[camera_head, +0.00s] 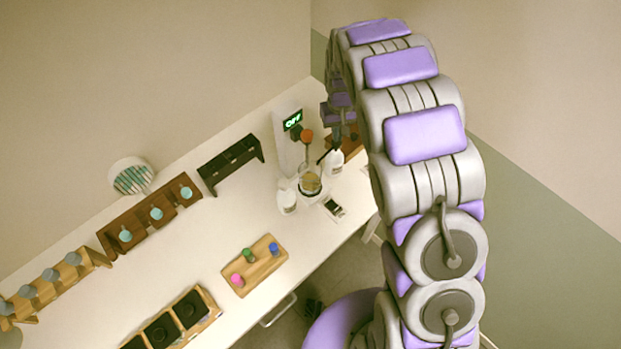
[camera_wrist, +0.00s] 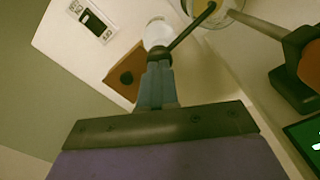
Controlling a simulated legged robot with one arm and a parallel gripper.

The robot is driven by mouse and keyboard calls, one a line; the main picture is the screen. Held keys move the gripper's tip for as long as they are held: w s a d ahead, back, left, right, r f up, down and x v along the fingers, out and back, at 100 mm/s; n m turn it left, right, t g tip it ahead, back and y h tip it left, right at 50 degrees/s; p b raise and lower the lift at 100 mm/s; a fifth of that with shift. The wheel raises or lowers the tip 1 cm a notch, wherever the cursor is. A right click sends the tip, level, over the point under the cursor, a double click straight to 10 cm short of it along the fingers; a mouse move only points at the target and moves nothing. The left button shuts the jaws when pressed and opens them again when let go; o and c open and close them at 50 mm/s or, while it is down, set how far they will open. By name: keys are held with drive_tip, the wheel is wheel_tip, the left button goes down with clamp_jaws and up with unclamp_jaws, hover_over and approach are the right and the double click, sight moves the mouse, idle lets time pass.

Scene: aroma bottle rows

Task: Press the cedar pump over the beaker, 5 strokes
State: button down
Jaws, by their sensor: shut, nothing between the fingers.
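A white pump bottle (camera_head: 334,161) stands right of the glass beaker (camera_head: 310,184); its label is not readable, so I cannot tell whether it is cedar. In the wrist view the white bottle (camera_wrist: 158,32) is beyond my fingertips, and a thin black spout (camera_wrist: 190,29) reaches from its top to over the beaker (camera_wrist: 204,14). My gripper (camera_wrist: 157,68) is shut and empty, pointing down at the pump head; I cannot tell whether it touches. The beaker holds a yellowish content.
A dark rack (camera_head: 230,163) and a wooden block with coloured caps (camera_head: 254,265) are to the left.

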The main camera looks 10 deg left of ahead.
drive_tip(key=shift+f, duration=1.15)
drive_tip(key=shift+r, duration=1.35)
drive_tip(key=shift+r, duration=0.15)
wheel_tip(320, 180, up, 6)
drive_tip(key=shift+f+p, duration=0.1)
drive_tip(key=shift+p, duration=0.6)
